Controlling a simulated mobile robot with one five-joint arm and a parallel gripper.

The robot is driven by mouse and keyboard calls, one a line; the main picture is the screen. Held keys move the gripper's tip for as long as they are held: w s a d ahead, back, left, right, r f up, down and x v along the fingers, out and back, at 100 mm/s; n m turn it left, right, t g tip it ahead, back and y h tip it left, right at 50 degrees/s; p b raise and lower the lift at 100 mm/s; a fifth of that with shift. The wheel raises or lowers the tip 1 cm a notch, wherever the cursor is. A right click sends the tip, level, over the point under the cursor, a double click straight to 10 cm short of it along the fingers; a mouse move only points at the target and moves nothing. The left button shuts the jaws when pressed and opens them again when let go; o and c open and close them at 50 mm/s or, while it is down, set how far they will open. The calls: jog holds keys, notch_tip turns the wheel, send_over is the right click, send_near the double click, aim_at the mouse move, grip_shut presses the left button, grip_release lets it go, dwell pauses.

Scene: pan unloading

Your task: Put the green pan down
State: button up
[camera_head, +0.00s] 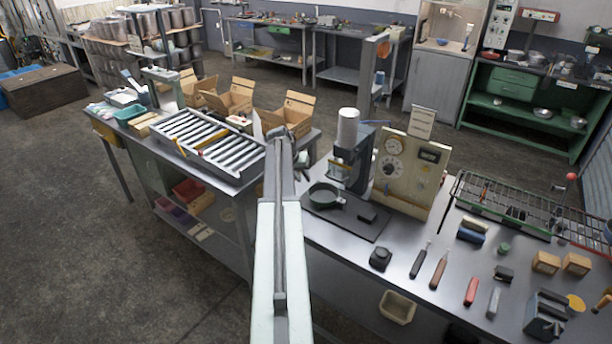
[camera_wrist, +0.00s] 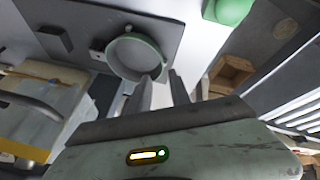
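The green pan (camera_head: 321,196) lies on a dark mat on the right-hand metal bench, in front of a press-like machine. In the wrist view the pan (camera_wrist: 159,45) shows as a round dish with a green rim, just beyond my fingertips. My gripper (camera_wrist: 159,76) has its two fingers apart, with nothing seen between them. It looks apart from the pan, though the left fingertip overlaps the rim in the picture. In the head view my arm hides most of the gripper.
The machine (camera_head: 350,155) and a gauge panel (camera_head: 411,170) stand behind the mat (camera_head: 340,224). Tools and small boxes lie on the bench to the right. A roller conveyor (camera_head: 212,142) and open cartons (camera_head: 290,116) are on the left table. A green object (camera_wrist: 230,10) shows in the wrist view.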

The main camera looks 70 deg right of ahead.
jog(key=p+v, duration=0.1)
jog(key=v, duration=0.2)
jog(key=shift+w+a, duration=0.1)
jog(key=w+a+f+n+t+y, duration=0.1)
jog(key=w+a+n, duration=0.2)
jog(key=w+a, duration=0.8)
jog(key=w+a+n+t, duration=0.15)
jog(key=w+a, duration=0.45)
jog(key=a, duration=0.8)
jog(key=w+a+f+n+y, duration=0.1)
jog(key=w+a+n, duration=0.3)
jog(key=w+a, duration=0.7)
jog(key=s+a+n+y, duration=0.1)
jog(key=s+a+n, duration=0.1)
jog(key=a, duration=1.7)
jog(key=s+a+n+y, duration=0.1)
jog(key=a+n, duration=0.4)
jog(key=a, duration=1.5)
jog(key=shift+s+f+y, duration=0.2)
jog(key=shift+s+y, duration=0.2)
jog(key=shift+n+g, duration=0.25)
